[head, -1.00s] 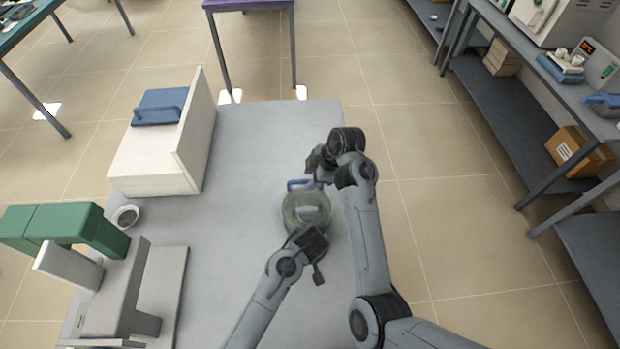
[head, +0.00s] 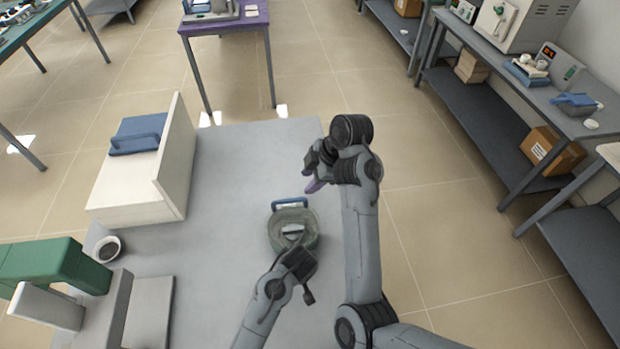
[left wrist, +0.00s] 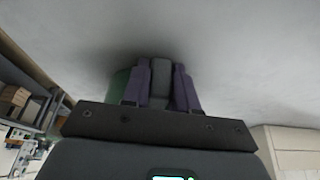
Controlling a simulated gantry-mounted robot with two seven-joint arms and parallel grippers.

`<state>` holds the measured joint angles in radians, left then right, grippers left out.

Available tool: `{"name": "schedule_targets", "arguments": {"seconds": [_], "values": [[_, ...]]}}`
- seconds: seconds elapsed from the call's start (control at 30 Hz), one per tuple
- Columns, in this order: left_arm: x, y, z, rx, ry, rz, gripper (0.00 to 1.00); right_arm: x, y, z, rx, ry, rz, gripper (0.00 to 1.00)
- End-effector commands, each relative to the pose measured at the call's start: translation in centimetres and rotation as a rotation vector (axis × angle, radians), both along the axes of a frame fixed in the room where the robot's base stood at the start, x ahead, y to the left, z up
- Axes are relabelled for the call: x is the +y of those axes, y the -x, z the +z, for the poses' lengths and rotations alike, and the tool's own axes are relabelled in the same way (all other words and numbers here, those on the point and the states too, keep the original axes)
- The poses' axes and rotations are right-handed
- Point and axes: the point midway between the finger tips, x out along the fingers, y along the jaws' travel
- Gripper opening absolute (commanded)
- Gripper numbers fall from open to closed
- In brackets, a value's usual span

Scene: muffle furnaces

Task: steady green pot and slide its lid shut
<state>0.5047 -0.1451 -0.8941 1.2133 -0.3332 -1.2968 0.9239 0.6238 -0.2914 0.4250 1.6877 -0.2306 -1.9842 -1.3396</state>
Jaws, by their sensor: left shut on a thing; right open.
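A white box-shaped block with a tall panel (head: 176,158) and a blue handled piece (head: 138,133) stand at the table's far left. A small dark-filled bowl (head: 107,249) and a green bracket (head: 60,262) are at left. The table's right edge is close to the pot.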

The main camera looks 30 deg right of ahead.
Motion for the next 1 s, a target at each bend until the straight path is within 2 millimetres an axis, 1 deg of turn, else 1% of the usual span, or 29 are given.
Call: {"name": "schedule_targets", "arguments": {"seconds": [0.03, 0.07, 0.2, 0.43, 0.57, 1.0], "values": [[-0.1, -0.1, 0.2, -0.002, 0.003, -0.001, 0.00, 0.0, 0.0, 0.0, 0.000, 0.000, 0.000, 0.42], [-0.1, -0.1, 0.2, -0.002, 0.003, -0.001, 0.32, 0.0, 0.0, 0.0, 0.000, 0.000, 0.000, 0.42], [-0.1, 0.0, 0.1, -0.002, 0.002, 0.000, 0.53, 0.0, 0.0, 0.0, 0.000, 0.000, 0.000, 0.42], [0.0, 0.0, 0.1, -0.001, 0.001, 0.000, 0.53, 0.0, 0.0, 0.0, 0.000, 0.000, 0.000, 0.42], [0.0, 0.1, 0.3, -0.001, 0.000, 0.000, 0.53, 0.0, 0.0, 0.3, 0.000, 0.000, 0.000, 0.42], [0.4, 1.0, 3.0, 0.000, 0.000, 0.000, 0.53, 0.0, 0.0, 3.8, 0.000, 0.000, 0.000, 0.42]]}}
